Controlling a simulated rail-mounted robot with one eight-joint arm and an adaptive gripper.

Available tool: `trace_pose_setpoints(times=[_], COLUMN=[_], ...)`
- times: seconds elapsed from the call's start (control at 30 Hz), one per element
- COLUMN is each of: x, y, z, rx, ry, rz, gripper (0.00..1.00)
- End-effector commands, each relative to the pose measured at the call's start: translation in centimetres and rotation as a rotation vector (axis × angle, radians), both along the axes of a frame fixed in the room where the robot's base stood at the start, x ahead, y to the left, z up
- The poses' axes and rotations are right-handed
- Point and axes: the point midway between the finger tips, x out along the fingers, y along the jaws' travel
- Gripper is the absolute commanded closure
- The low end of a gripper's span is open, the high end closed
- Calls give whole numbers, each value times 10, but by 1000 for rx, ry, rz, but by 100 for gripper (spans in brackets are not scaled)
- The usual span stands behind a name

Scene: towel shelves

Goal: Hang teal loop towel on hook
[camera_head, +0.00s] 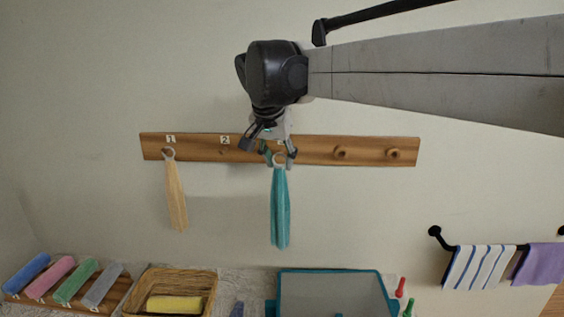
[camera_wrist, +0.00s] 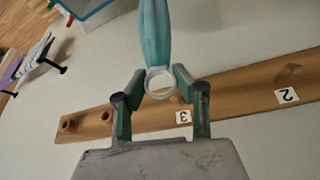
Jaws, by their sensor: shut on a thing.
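The teal loop towel (camera_head: 280,208) hangs straight down from its pale ring in front of the wooden hook board (camera_head: 210,149). My gripper (camera_head: 279,155) is shut on the towel's ring, which also shows between the fingertips in the wrist view (camera_wrist: 159,84). The ring is at the board's label 3 (camera_wrist: 184,117). The hook at label 3 is hidden behind the ring and fingers, so I cannot tell whether the ring is around it. The towel also shows in the wrist view (camera_wrist: 154,38), hanging away from the fingers.
A cream towel (camera_head: 175,195) hangs at label 1. Two bare pegs (camera_head: 340,152) (camera_head: 393,153) are on the board's right. Below are a wicker basket (camera_head: 140,300), a teal-rimmed bin (camera_head: 330,271) and rolled towels (camera_head: 73,282). A bar at right holds a striped towel (camera_head: 477,266) and a purple towel (camera_head: 541,264).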

Motion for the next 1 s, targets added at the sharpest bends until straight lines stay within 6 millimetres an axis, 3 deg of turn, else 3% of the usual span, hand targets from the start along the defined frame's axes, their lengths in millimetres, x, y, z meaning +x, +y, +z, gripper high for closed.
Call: trace_pose_setpoints(times=[1.0], x=[52], y=[-3], z=[-4], rx=[-1], ry=[0], rz=[0], gripper=[100])
